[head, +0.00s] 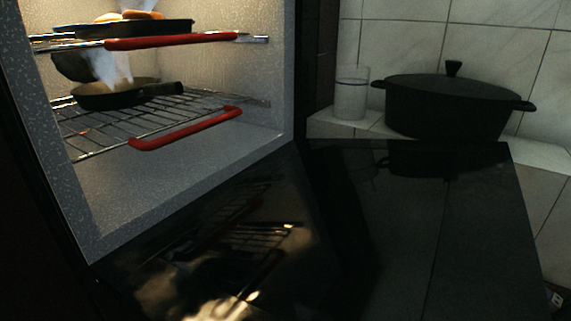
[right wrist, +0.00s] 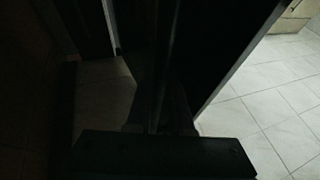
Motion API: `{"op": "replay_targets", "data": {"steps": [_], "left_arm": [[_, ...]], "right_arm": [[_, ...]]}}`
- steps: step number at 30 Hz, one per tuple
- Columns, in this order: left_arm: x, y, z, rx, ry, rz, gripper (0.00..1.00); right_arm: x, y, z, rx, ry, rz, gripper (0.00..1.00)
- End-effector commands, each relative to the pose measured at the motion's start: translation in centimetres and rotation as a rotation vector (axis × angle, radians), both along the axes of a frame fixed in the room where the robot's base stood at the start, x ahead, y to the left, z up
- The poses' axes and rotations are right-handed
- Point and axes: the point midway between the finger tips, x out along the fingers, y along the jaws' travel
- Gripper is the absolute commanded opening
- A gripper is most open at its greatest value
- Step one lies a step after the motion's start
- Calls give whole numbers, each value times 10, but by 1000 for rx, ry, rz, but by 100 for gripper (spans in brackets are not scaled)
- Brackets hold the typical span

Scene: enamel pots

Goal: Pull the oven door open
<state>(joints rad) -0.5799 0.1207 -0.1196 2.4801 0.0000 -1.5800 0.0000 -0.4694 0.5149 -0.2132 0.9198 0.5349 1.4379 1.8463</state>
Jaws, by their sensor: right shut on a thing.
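The oven door (head: 420,235) is a glossy black panel folded down to about level in the head view. It reflects the racks and the pot. The oven (head: 262,70) stands open at the left with its lit, speckled grey inside in view. My right gripper (right wrist: 160,112) shows very dark in the right wrist view. It is shut on a dark upright bar (right wrist: 168,55), which looks like the door handle; the contact is hard to make out. The head view shows neither gripper, and my left gripper is in no view.
A wire rack (head: 185,141) with a red front grip holds a dark pan (head: 112,96). A tray (head: 150,29) sits above. A black lidded pot (head: 450,108) and a glass (head: 351,92) stand on the tiled counter beyond the door. Tiled floor (right wrist: 265,95) lies clear at the right.

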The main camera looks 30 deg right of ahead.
Motion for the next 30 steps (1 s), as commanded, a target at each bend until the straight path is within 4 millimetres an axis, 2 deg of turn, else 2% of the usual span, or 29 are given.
{"op": "replay_targets", "data": {"steps": [8,9,16,26,30], "left_arm": [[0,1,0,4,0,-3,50],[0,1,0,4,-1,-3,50],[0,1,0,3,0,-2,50],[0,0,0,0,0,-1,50],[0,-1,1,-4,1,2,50]], "right_arm": [[0,1,1,0,-4,5,0],[0,1,1,0,-4,5,24],[0,1,1,0,-5,3,50],[0,1,2,0,-9,2,50],[-11,0,-2,0,-5,0,50]]}}
